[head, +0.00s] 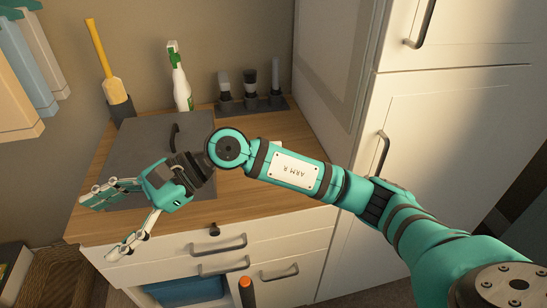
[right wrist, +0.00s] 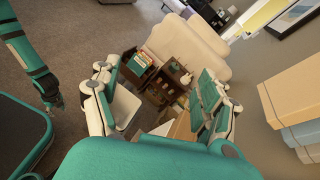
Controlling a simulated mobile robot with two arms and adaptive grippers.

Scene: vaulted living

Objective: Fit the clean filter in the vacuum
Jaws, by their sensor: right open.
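My right gripper (head: 100,223) is open and empty, at the left front edge of the wooden counter. In the right wrist view its two fingers (right wrist: 158,85) are spread apart with nothing between them. A dark grey slab (head: 140,148) with a black handle lies on the counter behind the gripper; my arm covers part of it. I cannot tell whether it belongs to the vacuum. No filter or vacuum can be clearly made out. My left arm seems to hang at the left of the right wrist view, its gripper (right wrist: 54,99) too small to read.
A spray bottle (head: 181,82), a yellow-handled brush (head: 100,50) in a dark holder and a dark rack (head: 252,106) stand at the counter's back. An open drawer below shows something blue (head: 187,290). An orange-tipped handle (head: 246,290) stands in front. Tall white cabinets (head: 455,120) bound the right.

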